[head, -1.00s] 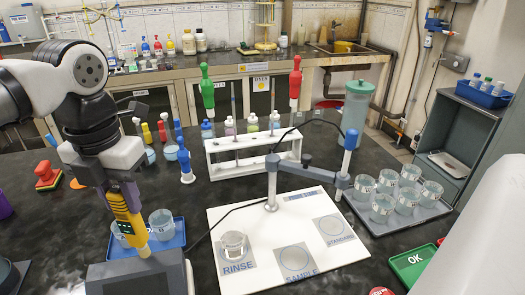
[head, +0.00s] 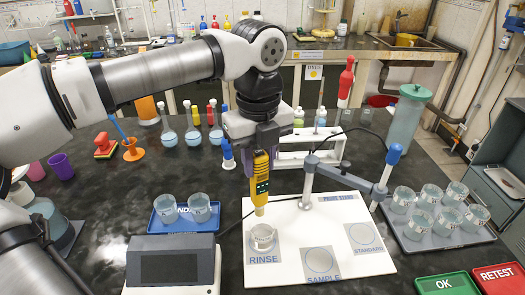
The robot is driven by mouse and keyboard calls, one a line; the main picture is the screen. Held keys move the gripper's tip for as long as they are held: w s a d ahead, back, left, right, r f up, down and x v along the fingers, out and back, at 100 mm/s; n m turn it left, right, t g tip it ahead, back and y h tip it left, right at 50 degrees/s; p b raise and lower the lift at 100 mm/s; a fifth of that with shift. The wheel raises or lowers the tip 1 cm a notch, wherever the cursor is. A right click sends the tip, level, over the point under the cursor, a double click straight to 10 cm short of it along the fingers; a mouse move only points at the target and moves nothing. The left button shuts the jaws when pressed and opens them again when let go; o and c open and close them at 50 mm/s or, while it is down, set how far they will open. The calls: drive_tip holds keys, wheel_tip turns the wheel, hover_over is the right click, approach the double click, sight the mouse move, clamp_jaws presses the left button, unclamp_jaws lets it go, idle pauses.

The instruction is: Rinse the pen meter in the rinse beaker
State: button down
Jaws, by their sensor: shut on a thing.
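My gripper (head: 263,153) is shut on the yellow pen meter (head: 260,180) and holds it upright, tip down. The rinse beaker (head: 263,238) is a small clear glass on the square marked RINSE on the white board (head: 290,265). The meter's pale tip is at or just above the beaker's mouth. I cannot tell whether it is inside the rim. The gripper fingers are partly hidden by the wrist and the meter.
A jointed stand (head: 308,180) with a blue knob is right of the meter. A grey meter box (head: 172,265) and a blue tray (head: 180,222) with two beakers lie left. A grey tray (head: 455,240) holds several beakers at right. SAMPLE and STANDARD squares look empty.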

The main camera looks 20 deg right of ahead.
sight(262, 173)
drive_tip(key=shift+d+n, duration=0.3)
drive_tip(key=shift+n, duration=0.3)
drive_tip(key=shift+f+b, duration=0.95)
drive_tip(key=shift+f, duration=0.95)
drive_tip(key=shift+b, duration=0.3)
drive_tip(key=shift+f+b, duration=3)
drive_tip(key=shift+f, duration=0.15)
drive_tip(key=shift+r, duration=0.15)
idle(0.4)
drive_tip(key=shift+r+p, duration=2.2)
drive_tip(key=shift+r, duration=1.15)
